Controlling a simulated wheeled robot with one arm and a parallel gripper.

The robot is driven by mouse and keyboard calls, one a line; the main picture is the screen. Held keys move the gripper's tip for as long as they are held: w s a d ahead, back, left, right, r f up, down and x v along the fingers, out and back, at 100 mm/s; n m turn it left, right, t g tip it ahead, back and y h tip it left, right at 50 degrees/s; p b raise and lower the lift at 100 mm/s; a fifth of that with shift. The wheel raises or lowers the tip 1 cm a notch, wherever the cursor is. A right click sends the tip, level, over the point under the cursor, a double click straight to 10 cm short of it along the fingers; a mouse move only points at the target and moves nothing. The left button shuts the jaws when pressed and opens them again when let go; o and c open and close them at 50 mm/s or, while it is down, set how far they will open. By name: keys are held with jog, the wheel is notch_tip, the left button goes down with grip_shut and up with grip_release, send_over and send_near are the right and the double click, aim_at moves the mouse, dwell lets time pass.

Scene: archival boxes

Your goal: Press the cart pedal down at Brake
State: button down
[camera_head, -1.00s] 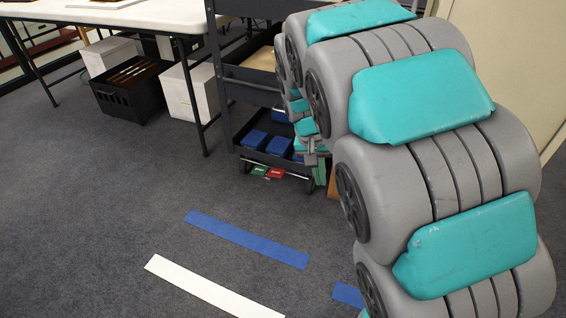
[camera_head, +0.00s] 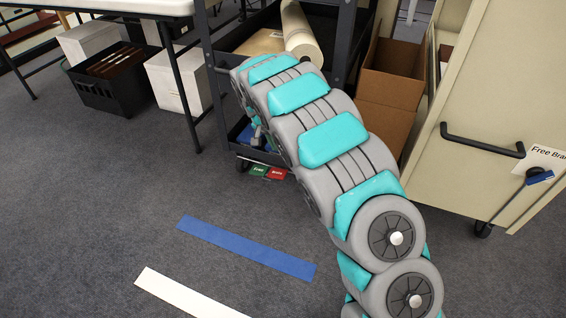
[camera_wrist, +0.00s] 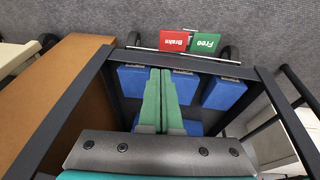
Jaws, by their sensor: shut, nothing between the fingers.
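The red Brake pedal (camera_head: 277,174) and green Free pedal (camera_head: 258,170) sit side by side at the foot of the dark cart (camera_head: 205,58). In the wrist view the red pedal (camera_wrist: 173,40), marked "Brake", and the green pedal (camera_wrist: 205,43), marked "Free", show upside down beyond the cart's lower shelf. My gripper (camera_wrist: 160,72) is shut and empty, its green fingers together over the shelf. In that view the fingertips lie below the red pedal, with a visible gap. In the head view my arm hides most of my gripper.
Blue boxes (camera_wrist: 223,93) lie on the cart's lower shelf around my fingers. Cardboard boxes (camera_head: 392,78) stand right of the cart, beside a cream cabinet (camera_head: 490,110) with a handle. A table, white boxes and a black crate (camera_head: 112,92) are at left.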

aim_at(279, 172)
jog(key=shift+w+a+f, duration=1.05)
jog(key=shift+w+f, duration=0.1)
jog(key=shift+w, duration=0.1)
jog(key=shift+f, duration=0.1)
jog(key=x, duration=0.9)
jog(key=s+b+x, duration=0.1)
jog(key=x, duration=0.3)
jog(key=shift+w+f, duration=0.1)
jog(key=shift+f, duration=0.3)
